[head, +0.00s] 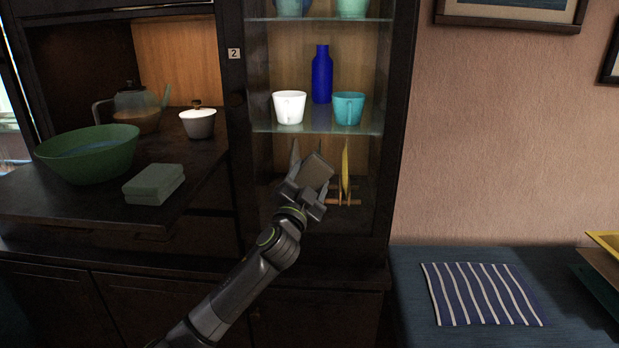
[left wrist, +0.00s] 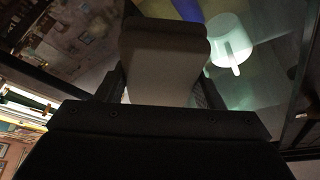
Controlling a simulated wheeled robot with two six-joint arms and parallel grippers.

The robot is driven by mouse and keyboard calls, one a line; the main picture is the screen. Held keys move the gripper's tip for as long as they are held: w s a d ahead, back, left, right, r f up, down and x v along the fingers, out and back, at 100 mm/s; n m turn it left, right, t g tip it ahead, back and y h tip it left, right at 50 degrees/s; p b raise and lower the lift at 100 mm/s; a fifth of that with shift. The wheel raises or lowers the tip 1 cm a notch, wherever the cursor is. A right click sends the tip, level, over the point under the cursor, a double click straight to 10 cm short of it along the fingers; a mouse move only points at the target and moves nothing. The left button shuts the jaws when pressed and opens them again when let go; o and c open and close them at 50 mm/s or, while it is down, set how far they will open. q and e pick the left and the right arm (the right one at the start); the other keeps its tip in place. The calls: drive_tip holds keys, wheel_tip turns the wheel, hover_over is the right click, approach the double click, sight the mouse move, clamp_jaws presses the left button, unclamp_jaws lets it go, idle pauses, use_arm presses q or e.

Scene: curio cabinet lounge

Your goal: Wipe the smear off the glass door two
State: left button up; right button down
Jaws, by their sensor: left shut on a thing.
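Glass door two (head: 295,60) is upright in its dark frame, with a small "2" label (head: 234,53) at its left. I cannot make out a smear on the glass in either view. My left gripper (head: 308,186) is in front of the lower part of the door, shut on a grey-beige pad (head: 315,170). The pad also fills the upper middle of the left wrist view (left wrist: 165,60), close to the glass. I cannot tell whether it touches the glass. My right gripper is not in view.
Behind the glass stand a white cup (head: 289,107), a teal cup (head: 348,108), a blue bottle (head: 322,75) and plates in a rack (head: 343,200). Left, a ledge holds a green bowl (head: 88,155), folded green cloths (head: 154,184), a lidded pot (head: 198,122) and a teapot (head: 136,108).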

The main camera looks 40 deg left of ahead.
use_arm(q)
drive_tip(key=shift+f+b, duration=1.6)
drive_tip(key=shift+f, duration=0.5)
drive_tip(key=shift+r, duration=0.1)
drive_tip(key=shift+s, duration=0.1)
drive_tip(key=s+d+p, duration=0.2)
drive_tip(key=s+d, duration=0.1)
drive_tip(key=s, duration=0.2)
drive_tip(key=shift+d, duration=0.15)
drive_tip(key=shift+s, duration=0.1)
drive_tip(key=shift+s+d+p, duration=0.2)
drive_tip(key=shift+s+d, duration=0.2)
drive_tip(key=shift+s, duration=0.2)
drive_tip(key=shift+s+d+p, duration=0.15)
drive_tip(key=shift+s+d, duration=0.2)
drive_tip(key=shift+s, duration=0.25)
